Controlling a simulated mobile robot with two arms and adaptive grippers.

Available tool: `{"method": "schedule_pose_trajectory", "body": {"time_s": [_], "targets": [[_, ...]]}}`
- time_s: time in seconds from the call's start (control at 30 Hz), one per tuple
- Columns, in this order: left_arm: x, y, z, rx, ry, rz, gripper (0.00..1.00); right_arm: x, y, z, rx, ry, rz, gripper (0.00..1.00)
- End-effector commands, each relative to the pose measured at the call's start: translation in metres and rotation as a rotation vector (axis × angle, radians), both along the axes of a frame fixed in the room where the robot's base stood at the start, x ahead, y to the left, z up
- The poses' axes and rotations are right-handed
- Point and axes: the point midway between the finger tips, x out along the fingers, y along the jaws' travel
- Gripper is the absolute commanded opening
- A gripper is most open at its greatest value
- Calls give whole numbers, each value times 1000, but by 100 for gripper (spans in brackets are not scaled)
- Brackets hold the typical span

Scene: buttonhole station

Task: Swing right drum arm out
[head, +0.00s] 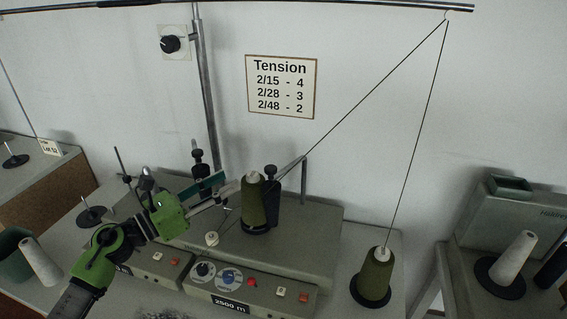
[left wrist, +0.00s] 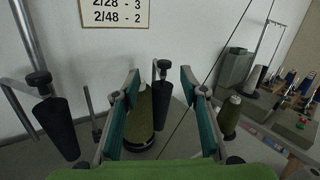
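My left gripper (head: 230,184) comes in from the left above the winding machine (head: 315,250). It is open, with its teal pads apart and nothing held, as the left wrist view (left wrist: 160,76) also shows. Just beyond the fingertips stands an olive yarn cone (head: 254,205); in the left wrist view the cone (left wrist: 140,108) shows between the fingers. The right drum arm, black with a knob (head: 271,172), stands upright close behind and right of this cone; its knob (left wrist: 162,66) appears between the fingertips. Whether anything touches the fingers cannot be told. My right gripper is out of view.
A left black drum (head: 199,167) with a knob stands behind my gripper. A second olive cone (head: 375,272) sits at right; its thread runs up to an overhead bar (head: 400,6) and down to the machine. A tension sign (head: 281,86) hangs on the wall.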

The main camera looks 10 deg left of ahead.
Motion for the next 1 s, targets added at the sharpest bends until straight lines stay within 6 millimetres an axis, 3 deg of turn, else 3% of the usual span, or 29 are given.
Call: {"method": "schedule_pose_trajectory", "body": {"time_s": [0.1, 0.27, 0.73, 1.0], "targets": [[-1, 2, -8, 130, -15, -47, 40, -1, -2, 0, -3, 1, 1, 40], [4, -3, -10, 176, -20, -67, 40, -1, -2, 6, -2, 2, 1, 40], [75, -62, -6, 167, -19, -67, 40, -6, 11, 45, 13, 8, -1, 40], [100, -83, -11, 170, -18, -66, 40, -6, 8, 54, 10, 7, 0, 40]]}}
